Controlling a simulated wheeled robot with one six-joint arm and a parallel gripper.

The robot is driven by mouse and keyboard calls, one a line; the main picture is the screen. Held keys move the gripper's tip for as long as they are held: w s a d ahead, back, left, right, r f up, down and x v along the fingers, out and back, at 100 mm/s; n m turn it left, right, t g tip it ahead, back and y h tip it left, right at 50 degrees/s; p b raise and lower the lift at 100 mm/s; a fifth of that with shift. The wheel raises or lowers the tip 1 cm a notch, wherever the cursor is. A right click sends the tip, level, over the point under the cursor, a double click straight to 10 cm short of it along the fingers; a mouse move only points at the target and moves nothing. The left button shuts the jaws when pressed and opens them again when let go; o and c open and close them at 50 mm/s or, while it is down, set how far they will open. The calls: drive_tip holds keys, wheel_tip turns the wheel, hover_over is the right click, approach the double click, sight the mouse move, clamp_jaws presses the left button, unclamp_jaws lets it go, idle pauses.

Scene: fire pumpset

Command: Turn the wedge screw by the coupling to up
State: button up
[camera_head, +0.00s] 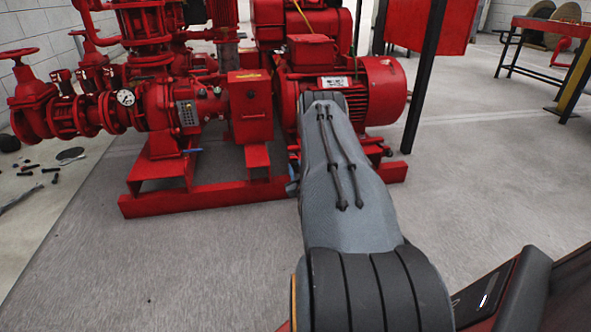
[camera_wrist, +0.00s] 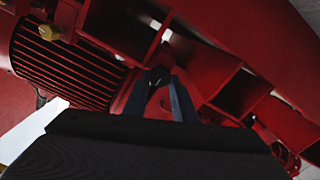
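My gripper shows in the wrist view (camera_wrist: 162,80) as two dark blue fingers with a visible gap between them. They point in at the red pump frame. A small dark rounded piece (camera_wrist: 157,74) shows at the fingertips; it may be the wedge screw, but I cannot tell, nor whether the fingers touch it. The red coupling guard box (camera_head: 249,103) stands left of the motor. The screw cannot be made out in the head view.
The red base frame (camera_head: 205,198) runs under the pump and motor. Red pipes and valves (camera_head: 35,100) stand at left. A dark post (camera_head: 424,75) rises right of the motor. Loose tools lie on the left floor. The floor at right is clear up to a table (camera_head: 540,65).

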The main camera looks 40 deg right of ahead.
drive_tip(key=shift+c, duration=0.7)
